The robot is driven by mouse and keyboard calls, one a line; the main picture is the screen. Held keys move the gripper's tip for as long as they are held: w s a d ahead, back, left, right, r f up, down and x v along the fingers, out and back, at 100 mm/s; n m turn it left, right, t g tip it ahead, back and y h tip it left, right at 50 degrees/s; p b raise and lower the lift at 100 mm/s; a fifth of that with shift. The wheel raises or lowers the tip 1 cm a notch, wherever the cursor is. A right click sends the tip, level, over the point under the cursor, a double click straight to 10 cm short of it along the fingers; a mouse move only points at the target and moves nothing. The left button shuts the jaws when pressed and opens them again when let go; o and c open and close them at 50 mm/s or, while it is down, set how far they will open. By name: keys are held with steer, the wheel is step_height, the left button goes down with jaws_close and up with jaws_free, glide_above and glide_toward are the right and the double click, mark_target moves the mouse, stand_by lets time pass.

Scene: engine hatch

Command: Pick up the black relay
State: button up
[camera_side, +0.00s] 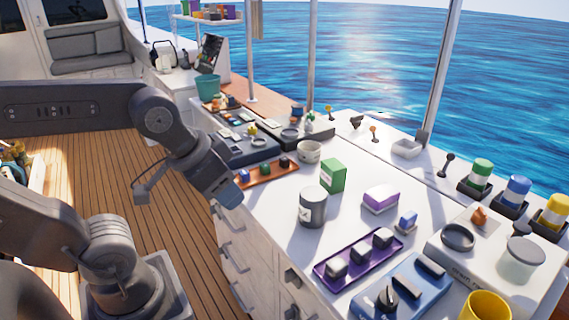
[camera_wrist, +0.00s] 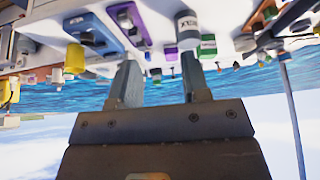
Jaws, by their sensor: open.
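An orange tray (camera_side: 255,182) further back holds small blocks: a blue one (camera_side: 243,176), a green one (camera_side: 264,168) and a dark one (camera_side: 284,162). I cannot tell which dark block is the black relay. My gripper (camera_side: 230,194) hangs beside the counter's left edge, near the orange tray. In the wrist view its fingers (camera_wrist: 159,75) are apart with nothing between them. That view is upside down and shows the purple tray (camera_wrist: 112,13).
A grey can (camera_side: 312,207), a green box (camera_side: 333,176) and a purple-and-white box (camera_side: 380,199) stand between the trays. A blue device with a knob (camera_side: 415,288) and a yellow cup (camera_side: 486,306) are at the front. Some white counter near the can is clear.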

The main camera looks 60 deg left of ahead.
stand_by(0.4)
steer(key=w+a+r+n, duration=0.2)
steer(key=w+r+n, duration=0.15)
steer(key=w, duration=0.25)
steer(key=n+g+y, duration=0.1)
steer(key=n+g, duration=0.5)
steer(key=n, duration=0.9)
glide_above(285, 158)
steer(key=d, duration=0.1)
steer(key=shift+m, duration=0.25)
steer(key=f, duration=1.8)
steer(key=shift+s+f, duration=0.25)
steer(key=shift+f, duration=0.15)
steer(key=shift+w+a+f, duration=0.1)
steer(key=shift+a+f, duration=0.05)
steer(key=shift+f, duration=0.8)
steer(key=shift+a+f, duration=0.2)
steer(key=shift+f, duration=0.8)
steer(key=shift+w+a+f, duration=0.1)
steer(key=shift+a+f, duration=0.05)
steer(key=shift+f, duration=0.8)
